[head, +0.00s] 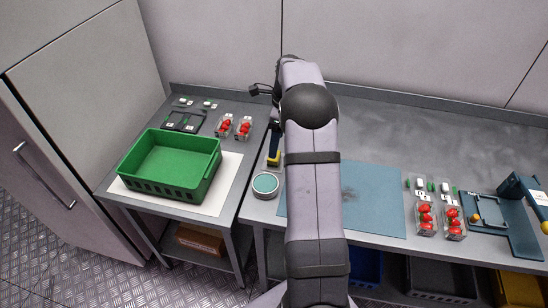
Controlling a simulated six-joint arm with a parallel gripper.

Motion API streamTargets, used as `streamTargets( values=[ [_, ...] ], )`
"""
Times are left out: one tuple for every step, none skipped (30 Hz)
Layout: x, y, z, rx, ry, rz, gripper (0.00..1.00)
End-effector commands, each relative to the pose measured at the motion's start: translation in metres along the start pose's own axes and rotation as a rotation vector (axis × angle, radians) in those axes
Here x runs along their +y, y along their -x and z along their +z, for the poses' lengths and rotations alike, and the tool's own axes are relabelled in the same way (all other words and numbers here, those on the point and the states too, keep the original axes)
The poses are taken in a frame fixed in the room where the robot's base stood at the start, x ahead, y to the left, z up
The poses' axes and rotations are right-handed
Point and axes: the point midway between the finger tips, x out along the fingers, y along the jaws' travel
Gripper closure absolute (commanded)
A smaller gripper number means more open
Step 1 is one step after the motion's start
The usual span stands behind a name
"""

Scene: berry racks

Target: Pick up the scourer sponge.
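A small yellow item with dark blue parts (273,158) lies on the grey bench just left of my arm. It may be the scourer sponge, but it is small and partly covered by my arm, so I cannot be sure. No other sponge is plain to see. My arm rises through the middle of the head view and bends at a black joint near the back. My gripper's fingers are not visible; the arm hides that area.
A green crate (148,188) stands on a white sheet on the left table. A round teal-topped tin (265,185) sits left of my arm. A blue mat (380,210) lies right of it. Punnets of red berries (425,217) and a blue stand (510,232) are further right.

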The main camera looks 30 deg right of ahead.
Motion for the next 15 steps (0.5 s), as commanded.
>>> streamTargets(
  values=[
    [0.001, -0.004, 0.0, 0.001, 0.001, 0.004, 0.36],
    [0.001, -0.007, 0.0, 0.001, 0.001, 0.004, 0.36],
    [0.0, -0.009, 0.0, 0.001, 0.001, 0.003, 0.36],
    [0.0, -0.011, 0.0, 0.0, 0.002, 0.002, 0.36],
    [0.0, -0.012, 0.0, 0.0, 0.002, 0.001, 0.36],
    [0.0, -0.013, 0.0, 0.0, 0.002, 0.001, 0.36],
    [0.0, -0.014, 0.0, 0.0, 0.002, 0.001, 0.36],
    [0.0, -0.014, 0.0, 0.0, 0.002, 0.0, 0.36],
    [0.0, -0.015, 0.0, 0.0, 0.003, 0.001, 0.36],
    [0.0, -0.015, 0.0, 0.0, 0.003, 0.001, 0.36],
    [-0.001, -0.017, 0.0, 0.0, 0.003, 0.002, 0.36],
    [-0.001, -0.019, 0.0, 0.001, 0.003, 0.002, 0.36],
    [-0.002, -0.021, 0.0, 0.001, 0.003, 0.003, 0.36],
    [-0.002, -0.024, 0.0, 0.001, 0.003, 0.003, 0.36],
    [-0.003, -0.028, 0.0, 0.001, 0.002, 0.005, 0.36]
  ],
)
